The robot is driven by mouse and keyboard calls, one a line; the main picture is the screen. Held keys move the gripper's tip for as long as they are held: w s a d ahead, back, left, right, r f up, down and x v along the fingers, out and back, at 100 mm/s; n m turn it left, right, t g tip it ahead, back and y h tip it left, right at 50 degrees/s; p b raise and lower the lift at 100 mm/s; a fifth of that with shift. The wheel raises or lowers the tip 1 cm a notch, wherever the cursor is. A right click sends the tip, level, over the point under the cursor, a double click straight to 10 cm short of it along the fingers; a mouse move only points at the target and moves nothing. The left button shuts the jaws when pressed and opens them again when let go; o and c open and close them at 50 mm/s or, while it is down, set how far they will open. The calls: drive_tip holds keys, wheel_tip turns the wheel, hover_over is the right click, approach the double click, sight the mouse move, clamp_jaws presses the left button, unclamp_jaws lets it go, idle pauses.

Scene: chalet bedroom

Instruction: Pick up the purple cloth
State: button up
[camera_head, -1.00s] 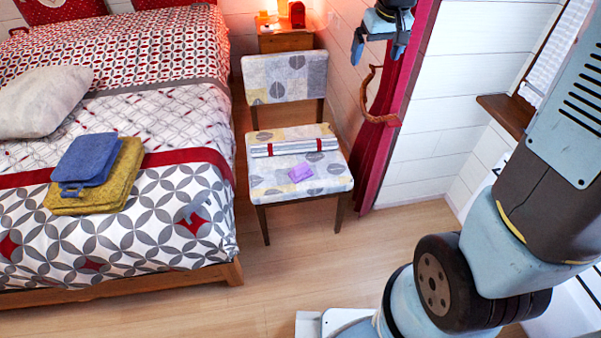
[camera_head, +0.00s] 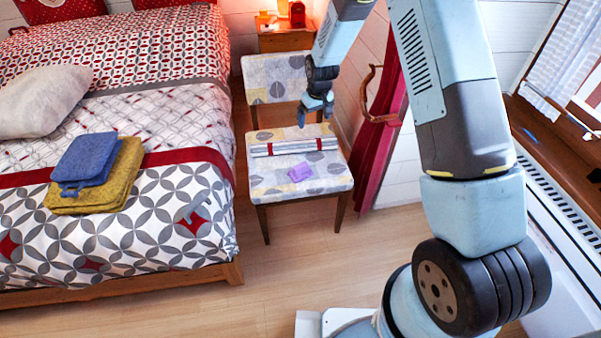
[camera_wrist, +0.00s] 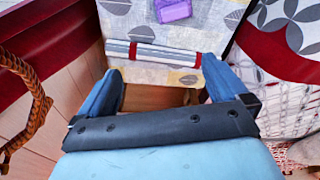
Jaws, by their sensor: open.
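The small purple cloth (camera_head: 301,172) lies on the seat of the patterned chair (camera_head: 270,189), in front of a rolled striped cloth with red bands. In the wrist view the purple cloth (camera_wrist: 174,10) is at the top edge, partly cut off. My gripper (camera_head: 316,117) is above the back part of the chair, near the backrest and apart from the purple cloth. In the wrist view my gripper (camera_wrist: 163,82) has its two blue fingers spread with nothing between them.
The striped roll (camera_head: 295,147) lies across the seat. A bed (camera_head: 150,245) with folded blue (camera_head: 87,160) and yellow towels (camera_head: 125,175) stands left. A red curtain (camera_head: 380,130) with a brown tieback (camera_head: 371,95) hangs at the right. Floor is clear before the chair.

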drive_tip(key=n, duration=0.1)
approach(300, 165)
drive_tip(key=shift+g, duration=0.3)
drive_tip(key=f, duration=0.3)
drive_tip(key=w+f, duration=0.1)
drive_tip(key=f, duration=0.6)
drive_tip(key=shift+w+a+f, duration=0.25)
drive_tip(key=shift+f, duration=0.15)
drive_tip(key=c, duration=1)
drive_tip(key=shift+r, duration=0.15)
